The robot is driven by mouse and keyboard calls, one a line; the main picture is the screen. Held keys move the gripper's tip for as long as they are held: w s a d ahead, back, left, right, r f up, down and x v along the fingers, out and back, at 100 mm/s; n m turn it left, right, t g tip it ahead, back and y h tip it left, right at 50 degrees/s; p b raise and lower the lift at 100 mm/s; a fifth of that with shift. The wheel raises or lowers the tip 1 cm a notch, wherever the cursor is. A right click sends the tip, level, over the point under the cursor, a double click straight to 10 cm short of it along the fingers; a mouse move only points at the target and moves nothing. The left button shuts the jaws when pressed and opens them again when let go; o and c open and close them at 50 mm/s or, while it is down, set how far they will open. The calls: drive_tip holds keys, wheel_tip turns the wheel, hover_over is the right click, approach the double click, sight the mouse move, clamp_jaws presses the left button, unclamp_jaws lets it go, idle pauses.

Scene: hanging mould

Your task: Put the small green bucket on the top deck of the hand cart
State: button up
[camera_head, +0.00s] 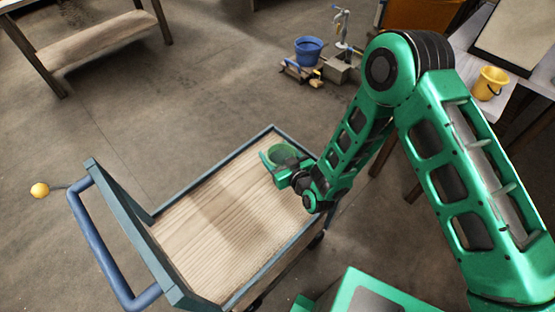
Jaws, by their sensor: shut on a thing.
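The small green bucket (284,153) shows at the far right end of the hand cart, partly hidden by my wrist. My gripper (273,163) is shut on it. The bucket's open rim faces up. It appears over the cart's top deck (205,225); I cannot tell whether its base touches the deck or hangs a little above. The deck is pale wood inside a blue-grey raised frame, and otherwise empty. The cart's blue push handle (98,235) is at the left end.
A blue bucket (308,50) stands by a tap at the back. A yellow bucket (490,83) is on a table at right. A wooden bench (100,40) is at upper left. A yellow ball (39,190) shows left of the cart. Floor behind the cart is clear.

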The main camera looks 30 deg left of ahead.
sight(276, 160)
drive_tip(key=shift+f, duration=2)
drive_tip(key=o, duration=1.3)
drive_tip(key=shift+o, duration=0.2)
drive_tip(key=v, duration=1.2)
